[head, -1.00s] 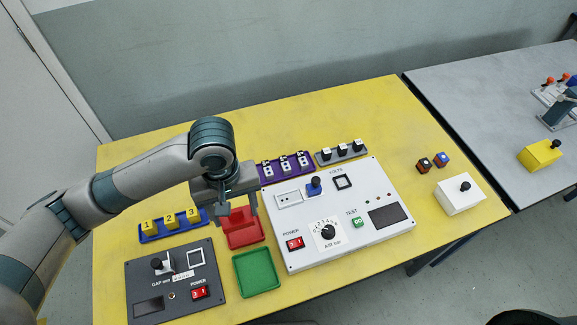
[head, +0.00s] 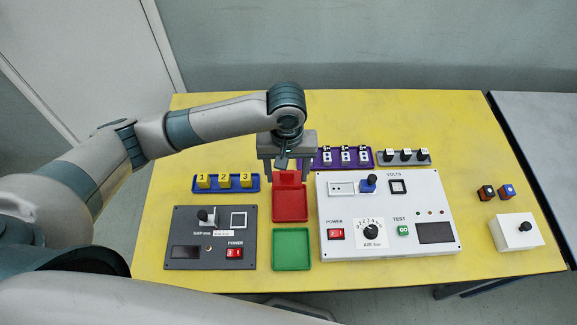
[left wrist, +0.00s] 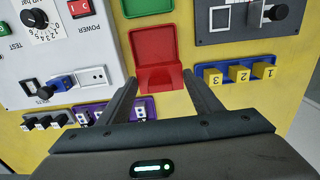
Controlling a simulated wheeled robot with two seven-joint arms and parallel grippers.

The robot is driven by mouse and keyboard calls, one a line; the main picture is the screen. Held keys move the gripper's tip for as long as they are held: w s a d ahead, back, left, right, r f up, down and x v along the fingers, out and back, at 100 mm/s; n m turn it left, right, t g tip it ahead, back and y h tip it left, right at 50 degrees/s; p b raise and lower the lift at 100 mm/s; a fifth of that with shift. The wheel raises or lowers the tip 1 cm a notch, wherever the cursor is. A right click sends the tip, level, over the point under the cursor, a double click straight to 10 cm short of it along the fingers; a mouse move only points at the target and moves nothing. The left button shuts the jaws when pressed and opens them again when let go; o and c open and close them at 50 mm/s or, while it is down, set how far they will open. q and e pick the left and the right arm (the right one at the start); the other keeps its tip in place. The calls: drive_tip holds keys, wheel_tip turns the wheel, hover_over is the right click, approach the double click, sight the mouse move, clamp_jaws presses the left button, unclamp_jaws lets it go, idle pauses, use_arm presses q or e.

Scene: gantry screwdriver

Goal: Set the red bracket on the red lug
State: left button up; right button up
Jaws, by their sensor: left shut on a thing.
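My left gripper (head: 288,174) is over the far end of the red tray (head: 290,205) in the head view, pointing down. It is shut on the red bracket (head: 287,178), which shows between the two fingers. In the left wrist view the red bracket (left wrist: 160,78) spans the space between the fingertips, beside the flat floor of the red tray (left wrist: 156,46). I cannot tell whether the bracket touches the tray. I cannot make out a red lug in these frames. My right gripper is not in view.
A green tray (head: 291,250) lies nearer than the red one. A dark panel (head: 183,253) is left, a white panel (head: 385,250) right. A blue rack (head: 226,188) with yellow blocks and a purple rack (head: 328,165) flank the gripper. The far yellow table (head: 400,112) is clear.

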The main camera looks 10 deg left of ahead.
use_arm(q)
drive_tip(key=w+f, duration=0.1)
drive_tip(key=w, duration=0.1)
drive_tip(key=w+a+f, duration=0.1)
drive_tip(key=w+f, duration=0.1)
drive_tip(key=w, duration=0.1)
drive_tip(key=shift+w+a+f+p, duration=0.25)
drive_tip(key=shift+w+p, duration=0.1)
drive_tip(key=shift+p, duration=0.05)
drive_tip(key=shift+f, duration=0.1)
wheel_tip(320, 180, down, 3)
drive_tip(key=shift+r+p, duration=0.15)
drive_tip(key=shift+p, duration=0.35)
drive_tip(key=shift+f, duration=0.55)
drive_tip(key=o, duration=1.1)
